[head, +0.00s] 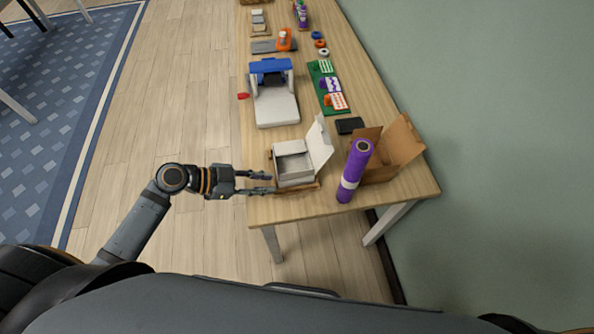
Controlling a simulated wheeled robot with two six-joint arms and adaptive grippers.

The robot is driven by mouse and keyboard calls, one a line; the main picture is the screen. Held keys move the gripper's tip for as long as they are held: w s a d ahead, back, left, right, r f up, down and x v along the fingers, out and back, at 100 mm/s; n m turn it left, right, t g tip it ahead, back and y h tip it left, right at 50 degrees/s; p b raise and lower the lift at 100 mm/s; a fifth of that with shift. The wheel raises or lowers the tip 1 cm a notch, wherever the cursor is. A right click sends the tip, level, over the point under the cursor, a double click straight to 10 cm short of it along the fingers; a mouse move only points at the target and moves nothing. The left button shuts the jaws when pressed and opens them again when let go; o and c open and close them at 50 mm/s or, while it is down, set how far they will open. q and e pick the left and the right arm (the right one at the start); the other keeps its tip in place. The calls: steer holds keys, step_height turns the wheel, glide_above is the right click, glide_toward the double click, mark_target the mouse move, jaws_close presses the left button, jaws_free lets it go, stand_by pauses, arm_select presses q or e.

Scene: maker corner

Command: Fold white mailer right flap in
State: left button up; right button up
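The white mailer (293,165) sits near the front end of the wooden table with its lid (320,145) raised on the right side. Its inside looks light grey. Brown edges show beside and below it, and I cannot tell whether they are flaps or a board under it. I cannot make out the right flap clearly. My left gripper (271,183) is open, its two fingers apart and pointing right at the mailer's near left corner. Nothing shows between the fingers, and I cannot tell whether the tips touch the mailer. My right gripper is not in view.
A purple roll (355,172) stands right of the mailer, before an open brown box (391,150). A black item (349,125) lies behind. A blue and white machine (274,95) and a green mat (328,88) are further back. Floor left of the table (408,196) is clear.

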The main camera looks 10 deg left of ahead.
mark_target(297, 175)
arm_select(q)
steer(key=shift+m+t+h, duration=0.3)
steer(key=shift+m+h, duration=0.2)
steer(key=shift+h, duration=0.2)
steer(key=w+d, duration=0.1)
steer(key=d, duration=0.1)
steer(key=w+d+p, duration=0.1)
steer(key=w+d, duration=0.1)
steer(key=d, duration=0.1)
steer(key=w+d+p, duration=0.1)
steer(key=w+d, duration=0.1)
steer(key=shift+d+f, duration=0.2)
steer(key=shift+f, duration=0.2)
steer(key=shift+w+d+f, duration=0.2)
steer(key=shift+d+f, duration=0.15)
steer(key=shift+d, duration=0.1)
steer(key=c, duration=0.5)
jaws_close()
